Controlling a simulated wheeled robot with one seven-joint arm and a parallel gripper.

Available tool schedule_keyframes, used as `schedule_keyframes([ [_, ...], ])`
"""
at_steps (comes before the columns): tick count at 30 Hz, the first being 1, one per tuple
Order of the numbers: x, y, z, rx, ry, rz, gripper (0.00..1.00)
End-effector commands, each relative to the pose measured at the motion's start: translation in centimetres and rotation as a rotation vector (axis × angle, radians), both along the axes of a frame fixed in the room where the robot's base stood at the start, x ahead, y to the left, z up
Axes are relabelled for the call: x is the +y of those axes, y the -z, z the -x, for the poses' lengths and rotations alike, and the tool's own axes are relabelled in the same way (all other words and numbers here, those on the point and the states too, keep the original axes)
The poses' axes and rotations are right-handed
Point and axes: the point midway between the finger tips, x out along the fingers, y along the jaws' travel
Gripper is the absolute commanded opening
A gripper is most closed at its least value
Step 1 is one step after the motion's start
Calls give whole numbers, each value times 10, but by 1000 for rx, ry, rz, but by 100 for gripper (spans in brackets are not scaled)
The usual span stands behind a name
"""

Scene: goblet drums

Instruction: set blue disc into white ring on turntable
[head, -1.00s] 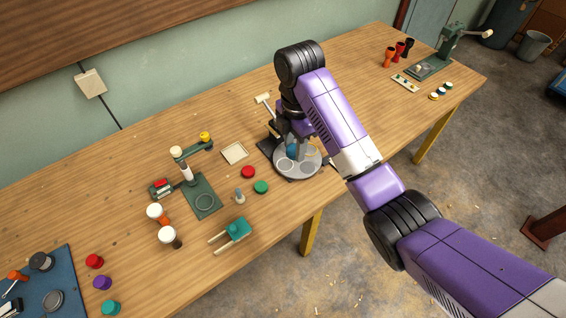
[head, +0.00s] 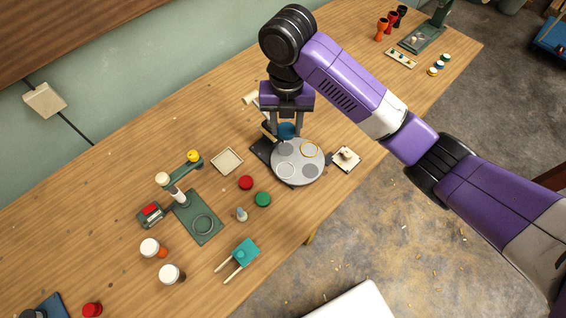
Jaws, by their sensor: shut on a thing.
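My gripper (head: 287,128) points down and is shut on the blue disc (head: 287,132), which shows between its fingers. The disc appears at the back edge of the round grey turntable (head: 298,160); it seems raised, but its exact height is hard to judge. The white ring (head: 286,179) marks a spot at the front left of the turntable, and nothing covers it. A yellow ring (head: 318,151) is at the back right. Darker round spots show at the front right and the back left.
A pale block with a knob (head: 346,157) stands right of the turntable. Red (head: 246,182) and green (head: 263,199) pieces lie to its left, near a square tray (head: 227,161) and a green stand (head: 199,222).

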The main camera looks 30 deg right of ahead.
Motion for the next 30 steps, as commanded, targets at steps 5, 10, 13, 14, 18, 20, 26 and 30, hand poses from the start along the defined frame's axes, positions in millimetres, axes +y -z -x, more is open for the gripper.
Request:
schedule_keyframes([
  [5, 3, 24, 1, 5, -4, -7, 2],
  [10, 5, 42, -2, -3, -6, -10, 2],
  [13, 4, 54, 1, 3, -5, -5, 2],
  [14, 3, 59, 2, 7, -3, -4, 2],
  [18, 3, 92, 1, 4, -5, -3, 2],
  [20, 1, 102, 1, 2, -4, 0, 2],
  [26, 0, 127, 1, 6, -2, 0, 2],
  [30, 0, 147, 1, 4, -2, 0, 2],
])
